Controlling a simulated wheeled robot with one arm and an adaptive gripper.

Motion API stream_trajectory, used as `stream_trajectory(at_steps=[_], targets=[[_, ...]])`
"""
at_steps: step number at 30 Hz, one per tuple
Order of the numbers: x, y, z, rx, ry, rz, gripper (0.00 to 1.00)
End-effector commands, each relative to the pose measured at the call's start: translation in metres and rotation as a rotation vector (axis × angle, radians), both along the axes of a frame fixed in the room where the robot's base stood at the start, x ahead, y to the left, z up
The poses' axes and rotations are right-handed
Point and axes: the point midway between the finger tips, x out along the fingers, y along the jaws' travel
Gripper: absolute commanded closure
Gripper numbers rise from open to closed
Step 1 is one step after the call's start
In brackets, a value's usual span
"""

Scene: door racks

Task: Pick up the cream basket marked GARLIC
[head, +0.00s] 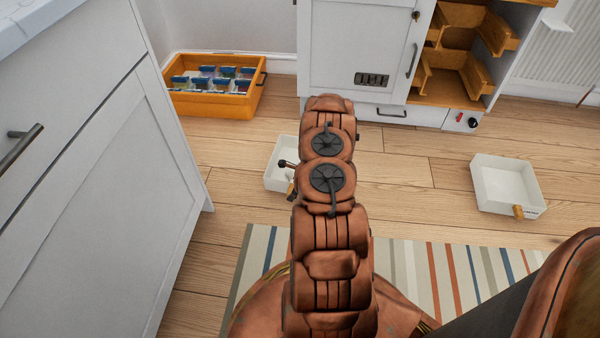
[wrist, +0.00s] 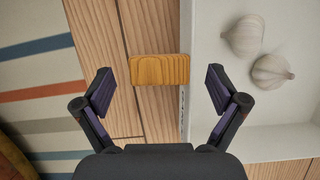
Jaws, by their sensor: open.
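In the wrist view, a cream basket (wrist: 205,45) holds two garlic bulbs (wrist: 245,38). Its wooden handle (wrist: 160,69) sticks out from one wall, with small lettering on that wall too fine to read. My gripper (wrist: 159,78) is open, its two fingers on either side of the handle and apart from it. In the head view, a cream basket (head: 278,178) on the floor is partly hidden by my arm; its position fits the one under my gripper.
Another cream basket (head: 505,185) with a wooden handle stands on the floor at right. A striped rug (head: 440,280) lies in front. An orange drawer (head: 215,108) with packets stands at back left. White cabinets (head: 90,160) border the left and back. Floor between baskets is clear.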

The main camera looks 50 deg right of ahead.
Motion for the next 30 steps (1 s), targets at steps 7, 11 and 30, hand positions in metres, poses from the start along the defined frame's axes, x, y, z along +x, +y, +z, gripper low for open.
stream_trajectory(at_steps=[7,11,30], targets=[[0.0071,0.004,-0.0188,0.0,-0.001,0.0,0.04],[0.0071,0.0036,-0.0178,0.0,-0.001,0.0,0.04],[0.0071,0.0036,-0.0179,0.0,-0.001,0.0,0.69]])
